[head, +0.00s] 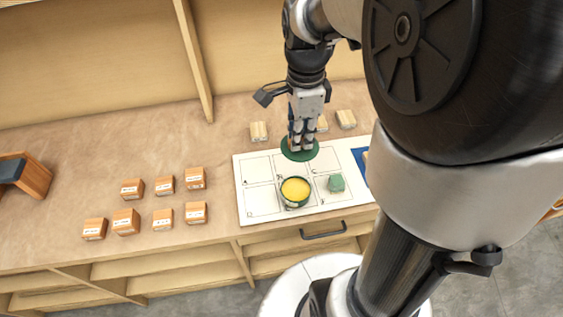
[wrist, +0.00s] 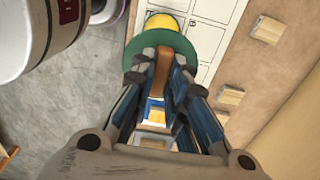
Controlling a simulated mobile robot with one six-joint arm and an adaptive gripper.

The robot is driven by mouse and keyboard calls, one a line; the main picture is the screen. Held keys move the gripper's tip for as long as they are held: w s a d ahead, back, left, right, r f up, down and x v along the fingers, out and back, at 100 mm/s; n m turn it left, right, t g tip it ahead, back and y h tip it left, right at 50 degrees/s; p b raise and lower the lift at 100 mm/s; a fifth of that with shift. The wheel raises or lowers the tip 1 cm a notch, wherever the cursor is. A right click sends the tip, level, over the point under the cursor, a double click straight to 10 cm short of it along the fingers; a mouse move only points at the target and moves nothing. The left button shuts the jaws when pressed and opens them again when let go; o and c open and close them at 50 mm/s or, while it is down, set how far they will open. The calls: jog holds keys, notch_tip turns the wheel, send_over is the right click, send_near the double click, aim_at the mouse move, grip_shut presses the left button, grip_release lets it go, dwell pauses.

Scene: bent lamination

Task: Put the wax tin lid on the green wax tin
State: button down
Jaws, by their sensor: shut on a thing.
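The wax tin lid (head: 299,153) is a dark green disc under my gripper (head: 302,140) in the head view. In the wrist view the lid (wrist: 163,50) shows a brown upright handle (wrist: 163,70) between the fingertips. My gripper (wrist: 160,80) is shut on this handle. The green wax tin (head: 295,191) stands open on the white board, with yellow wax inside. It lies nearer the robot than the lid. In the wrist view the yellow wax (wrist: 162,22) shows just beyond the lid's edge, and the lid hides part of the tin. I cannot tell the lid's exact height.
The white board (head: 262,160) has marked cells. A green block (head: 336,183) sits right of the tin. Several labelled wooden blocks (head: 164,185) stand on the left. Pale wooden blocks (head: 259,131) lie behind the board. A blue item (head: 359,158) is at the right.

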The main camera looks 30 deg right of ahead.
jog(key=shift+w+d+f+b, duration=0.1)
jog(key=shift+f+b, duration=1.35)
jog(key=shift+f, duration=3.1)
jog(key=shift+w+f+b, duration=0.1)
jog(key=shift+f+b, duration=1.35)
jog(key=shift+f, duration=3.05)
jog(key=shift+f+b, duration=0.35)
jog(key=shift+f, duration=0.15)
jog(key=c, duration=1.6)
grip_release()
jog(key=shift+o, duration=0.2)
jog(key=shift+r, duration=0.1)
